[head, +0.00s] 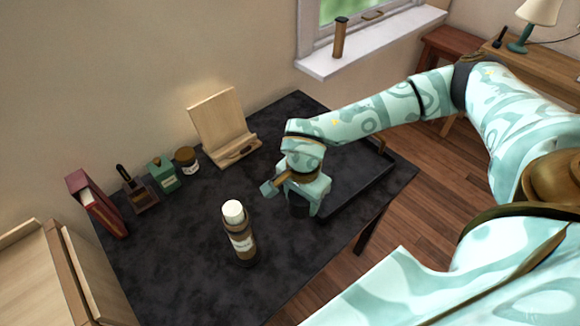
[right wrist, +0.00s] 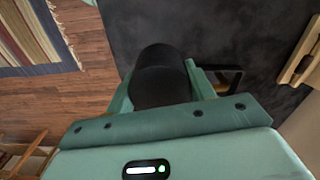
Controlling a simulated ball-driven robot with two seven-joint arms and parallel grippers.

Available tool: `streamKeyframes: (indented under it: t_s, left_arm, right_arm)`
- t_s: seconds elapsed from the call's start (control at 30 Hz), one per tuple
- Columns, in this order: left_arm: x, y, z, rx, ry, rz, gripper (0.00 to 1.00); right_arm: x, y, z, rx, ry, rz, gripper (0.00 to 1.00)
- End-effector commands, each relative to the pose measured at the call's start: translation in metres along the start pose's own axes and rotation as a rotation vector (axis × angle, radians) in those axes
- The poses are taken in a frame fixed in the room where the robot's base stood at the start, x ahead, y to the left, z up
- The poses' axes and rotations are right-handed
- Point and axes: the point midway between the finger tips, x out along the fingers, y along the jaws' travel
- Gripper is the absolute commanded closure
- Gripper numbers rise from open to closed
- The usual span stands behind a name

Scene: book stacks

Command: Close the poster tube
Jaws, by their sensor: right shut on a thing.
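The poster tube (head: 241,245) stands upright on the dark table, brown with a pale label. A white rolled end (head: 233,208) sticks out of its top, with no cap on it. My right gripper (head: 298,200) is above the table to the right of the tube, apart from it. It is shut on a black cylindrical thing, which looks like the tube's cap (right wrist: 160,75); the fingers hide part of it. My left gripper is not in view.
A black tray (head: 362,190) lies behind and right of my right gripper. A wooden stand (head: 220,122), a jar (head: 187,160), a green box (head: 161,174) and a red book (head: 97,203) line the back. The dark table (head: 180,265) is bare around the tube.

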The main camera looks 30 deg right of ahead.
Motion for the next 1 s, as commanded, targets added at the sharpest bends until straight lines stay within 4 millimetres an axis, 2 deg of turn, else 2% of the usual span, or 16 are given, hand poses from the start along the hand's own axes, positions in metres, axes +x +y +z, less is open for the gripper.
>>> streamKeyframes:
  t_s: [0.2,0.57,0.6,0.77,0.87,1.0]
  left_arm:
    - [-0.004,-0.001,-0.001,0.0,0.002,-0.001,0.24]
    - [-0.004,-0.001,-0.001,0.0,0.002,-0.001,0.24]
    - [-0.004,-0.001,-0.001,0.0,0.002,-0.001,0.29]
    - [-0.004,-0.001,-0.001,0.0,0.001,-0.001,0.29]
    - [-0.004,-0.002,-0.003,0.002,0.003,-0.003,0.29]
    - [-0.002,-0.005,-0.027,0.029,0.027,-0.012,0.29]
  right_arm:
    - [-0.006,0.013,0.003,-0.001,0.0,-0.001,0.68]
    - [-0.006,0.014,0.003,-0.001,0.0,-0.001,0.68]
    - [-0.006,0.014,0.003,-0.001,0.0,-0.001,0.68]
    - [-0.006,0.014,0.003,-0.001,0.0,-0.001,0.68]
    - [-0.008,0.011,0.004,-0.014,0.0,-0.002,0.68]
    - [-0.019,-0.012,0.014,-0.118,0.001,-0.007,0.68]
